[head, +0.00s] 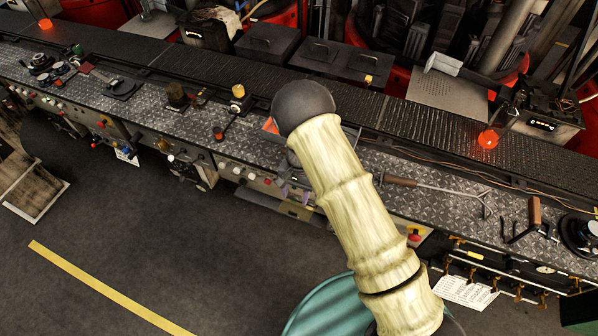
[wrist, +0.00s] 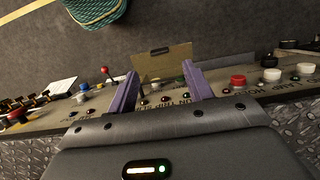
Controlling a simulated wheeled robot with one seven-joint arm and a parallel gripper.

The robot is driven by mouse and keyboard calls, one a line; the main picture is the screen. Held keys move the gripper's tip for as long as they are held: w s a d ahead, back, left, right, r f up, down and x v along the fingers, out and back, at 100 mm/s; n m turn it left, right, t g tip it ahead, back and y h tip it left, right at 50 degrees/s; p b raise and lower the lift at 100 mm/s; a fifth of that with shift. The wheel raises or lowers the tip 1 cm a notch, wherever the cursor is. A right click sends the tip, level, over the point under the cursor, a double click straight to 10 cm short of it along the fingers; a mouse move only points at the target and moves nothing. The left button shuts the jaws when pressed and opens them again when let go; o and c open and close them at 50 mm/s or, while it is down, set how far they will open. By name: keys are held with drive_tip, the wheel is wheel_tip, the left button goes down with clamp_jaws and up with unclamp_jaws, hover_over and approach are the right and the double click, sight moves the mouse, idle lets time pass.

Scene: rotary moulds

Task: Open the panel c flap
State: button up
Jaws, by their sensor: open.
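A beige, flat flap (wrist: 165,62) shows in the wrist view just beyond my fingertips, with a dark slot along its far edge. In the head view a beige plate (head: 298,209) shows low on the console front, partly behind my arm. I cannot read a panel letter on it. My gripper (wrist: 161,78) is open and empty, its two purple fingers apart on either side of the flap's near part. Whether they touch it I cannot tell. In the head view my gripper (head: 292,190) is mostly hidden by my forearm.
The console front (wrist: 230,82) carries buttons and knobs close to both fingers, including a red button (wrist: 238,81) and a red-topped lever (wrist: 104,70). A teal round object (wrist: 95,12) stands on the floor. The floor (head: 150,240) before the console is otherwise mostly clear.

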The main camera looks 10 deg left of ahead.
drive_tip(key=b+v, duration=0.2)
drive_tip(key=v, duration=0.8)
drive_tip(key=shift+r, duration=0.25)
drive_tip(key=shift+w+d, duration=0.1)
